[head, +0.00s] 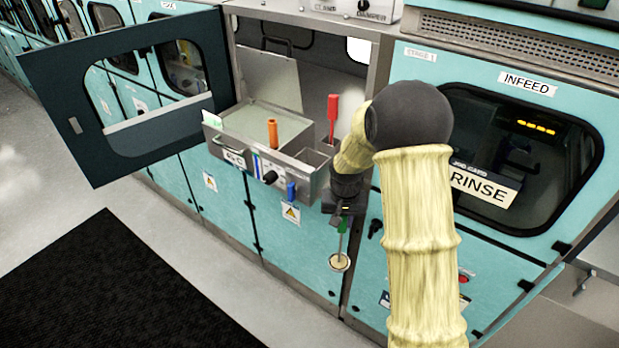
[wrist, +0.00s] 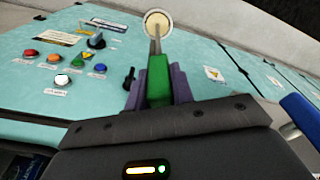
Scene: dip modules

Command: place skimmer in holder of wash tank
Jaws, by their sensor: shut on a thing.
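My gripper (head: 343,212) is shut on the green handle of the skimmer (head: 340,262). In the head view the skimmer hangs down below the gripper, its round pale disc lowest, in front of the teal cabinet and clear of it. In the wrist view the green handle (wrist: 158,82) sits between my purple fingers (wrist: 157,90), with the thin rod and disc (wrist: 158,22) beyond. The metal wash tank (head: 232,144) stands pulled out in an open bay, left of and above my gripper. A small open compartment (head: 312,157) is at its right; I cannot tell whether this is the holder.
An orange handle (head: 272,134) and a red-handled tool (head: 332,112) stand up at the tank. A blue handle (head: 291,191) is at its front. The dark bay door (head: 75,110) is open at left. A closed RINSE window (head: 520,155) is at right. A black mat (head: 110,290) lies on the floor.

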